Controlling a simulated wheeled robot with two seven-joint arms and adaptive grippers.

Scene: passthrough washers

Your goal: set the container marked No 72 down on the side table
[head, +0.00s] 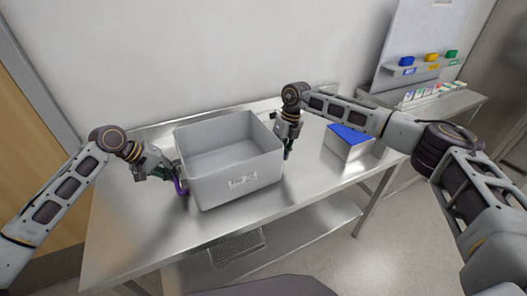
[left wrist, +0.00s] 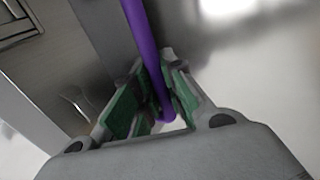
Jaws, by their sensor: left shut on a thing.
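A large open grey container (head: 240,185) is at the middle of the steel table (head: 125,225) in the head view. In the left wrist view the purple handle (left wrist: 148,50) runs between the green finger pads. My right gripper (head: 288,146) points down at the container's right side; its fingers are too small and partly hidden to judge.
A lower shelf carries a grid (head: 237,248). The table's left end is clear.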

